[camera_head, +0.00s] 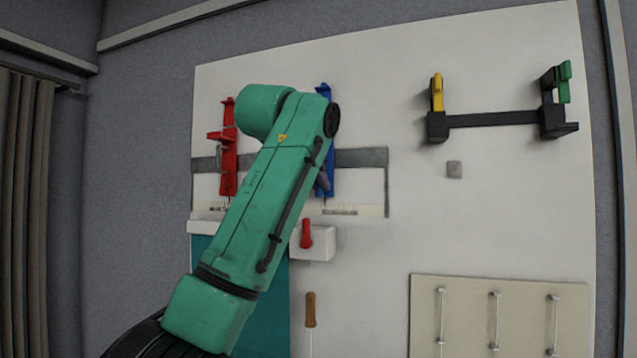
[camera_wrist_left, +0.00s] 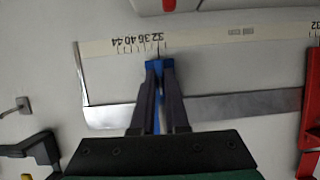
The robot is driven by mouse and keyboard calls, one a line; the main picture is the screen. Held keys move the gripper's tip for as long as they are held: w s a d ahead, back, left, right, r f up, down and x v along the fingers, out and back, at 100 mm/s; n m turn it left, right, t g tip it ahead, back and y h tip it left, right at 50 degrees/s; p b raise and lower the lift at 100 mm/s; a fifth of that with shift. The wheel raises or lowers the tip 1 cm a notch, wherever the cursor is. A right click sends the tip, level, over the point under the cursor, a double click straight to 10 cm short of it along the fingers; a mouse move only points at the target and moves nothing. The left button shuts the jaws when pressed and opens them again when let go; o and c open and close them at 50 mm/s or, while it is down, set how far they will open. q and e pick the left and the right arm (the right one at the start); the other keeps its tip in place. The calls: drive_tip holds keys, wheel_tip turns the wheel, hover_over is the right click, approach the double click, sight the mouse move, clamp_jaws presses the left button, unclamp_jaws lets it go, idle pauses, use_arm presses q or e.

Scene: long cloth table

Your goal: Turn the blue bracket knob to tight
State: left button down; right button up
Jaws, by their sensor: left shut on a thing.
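The blue bracket (camera_head: 329,173) hangs upright on a grey rail on the white wall board, partly covered by my left arm in the head view. In the left wrist view, which looks upside down, the blue bracket (camera_wrist_left: 156,66) shows as a narrow strip between the fingers. My left gripper (camera_wrist_left: 159,76) is shut on the bracket at its knob. The fingers hide the knob, so its turn angle cannot be read. The bracket's end meets the printed scale near 32. My right gripper is not in view.
A red bracket (camera_head: 229,170) hangs on the same rail (camera_head: 362,158), to the left. A white box with a red handle (camera_head: 306,234) is below. A black holder (camera_head: 492,119) with yellow and green parts is at upper right. The board's middle right is mostly clear.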

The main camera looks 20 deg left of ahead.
use_arm(q)
drive_tip(key=shift+f, duration=0.3)
drive_tip(key=c, duration=1.2)
unclamp_jaws()
drive_tip(key=shift+r, duration=0.1)
drive_tip(key=b+v, duration=0.3)
drive_tip(key=v, duration=1.1)
drive_tip(key=shift+r+b, duration=0.2)
drive_tip(key=shift+b, duration=0.1)
